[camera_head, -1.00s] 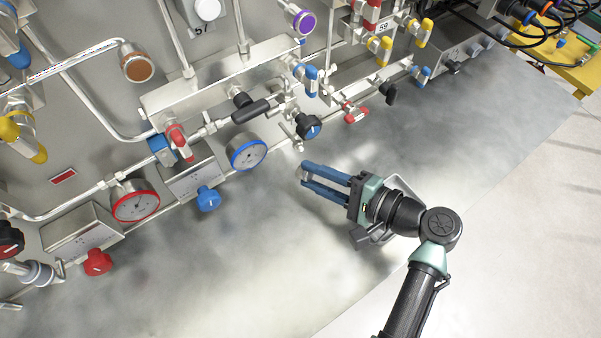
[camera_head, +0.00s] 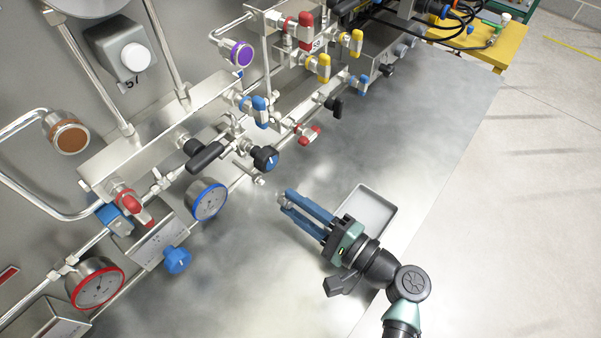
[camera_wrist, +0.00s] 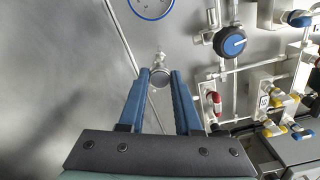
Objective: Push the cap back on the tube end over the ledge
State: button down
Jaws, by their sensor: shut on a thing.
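My gripper (camera_head: 283,197) is shut on a small silver cap (camera_wrist: 160,77), held between the tips of its blue fingers. The cap also shows at the fingertips in the head view (camera_head: 279,197). A thin metal tube end (camera_head: 257,180) sticks out from the panel pipework over the metal ledge (camera_head: 420,135), below the black and blue knob (camera_head: 265,158). The cap is a short way from it in the head view, apart from it. In the wrist view a small fitting (camera_wrist: 160,57) shows just beyond the cap, which partly hides it; the gap there cannot be judged.
A shallow grey tray (camera_head: 385,203) lies on the ledge beside my gripper. A blue-rimmed gauge (camera_head: 208,200), a blue knob (camera_head: 177,260) and a red-rimmed gauge (camera_head: 98,284) are to the left. Red valve handles (camera_head: 308,135) stand beyond the tube. The ledge's middle is clear.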

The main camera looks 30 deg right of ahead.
aim_at(263, 183)
jog(key=shift+b+x, duration=0.35)
jog(key=shift+x, duration=2.05)
jog(key=shift+w+a, duration=0.2)
jog(key=shift+w, duration=0.3)
dwell(0.6)
jog(key=c, duration=0.5)
grip_release()
jog(key=b+v, duration=0.3)
jog(key=v, duration=1)
